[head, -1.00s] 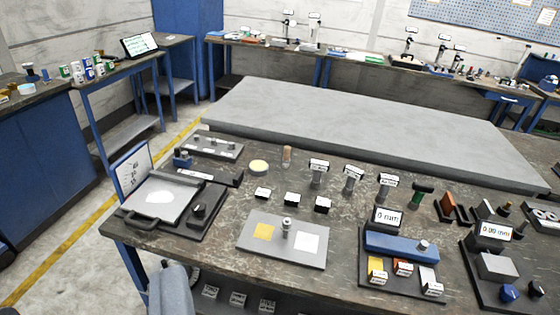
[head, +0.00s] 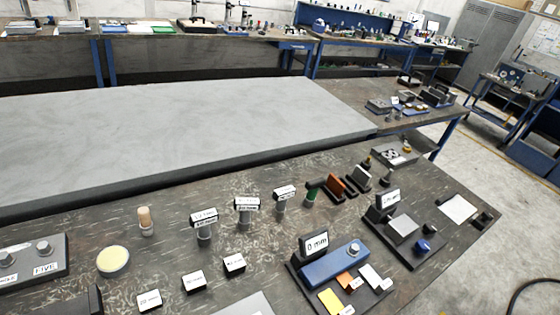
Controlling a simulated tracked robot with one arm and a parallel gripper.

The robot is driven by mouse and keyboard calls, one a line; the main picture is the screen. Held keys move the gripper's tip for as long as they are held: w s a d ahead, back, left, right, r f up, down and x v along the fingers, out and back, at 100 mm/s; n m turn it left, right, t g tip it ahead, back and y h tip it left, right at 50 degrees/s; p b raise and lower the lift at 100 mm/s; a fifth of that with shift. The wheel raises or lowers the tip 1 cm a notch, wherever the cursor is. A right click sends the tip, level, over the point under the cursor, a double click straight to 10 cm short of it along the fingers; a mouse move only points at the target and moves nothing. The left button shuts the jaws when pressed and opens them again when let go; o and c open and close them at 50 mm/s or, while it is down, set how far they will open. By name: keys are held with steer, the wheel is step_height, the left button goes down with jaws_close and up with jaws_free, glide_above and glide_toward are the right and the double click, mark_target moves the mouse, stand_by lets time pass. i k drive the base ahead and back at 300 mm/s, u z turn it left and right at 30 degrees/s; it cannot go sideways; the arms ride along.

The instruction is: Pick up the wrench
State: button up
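I cannot make out a wrench in the head view. My gripper is not in view. The dark, scratched workbench (head: 110,240) fills the lower part of the picture. On it stands a blue block device with a "0 mm" display (head: 335,265). A row of upright grey posts with white labels (head: 204,222) stands left of it. Small tools at the far right of the bench are too small to tell apart.
A large grey slab (head: 180,130) lies behind the bench's front strip. A second gauge with a display (head: 403,227) stands to the right. Small labelled blocks (head: 194,281) sit near the front. Open concrete floor (head: 470,250) lies to the right.

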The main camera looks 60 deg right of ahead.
mark_target(246, 205)
steer(key=z, duration=0.25)
steer(key=i, duration=0.6)
steer(key=z, duration=0.4)
steer(key=k, duration=0.9)
steer(key=z, duration=0.2)
steer(key=i, duration=0.9)
steer(key=u, duration=0.1)
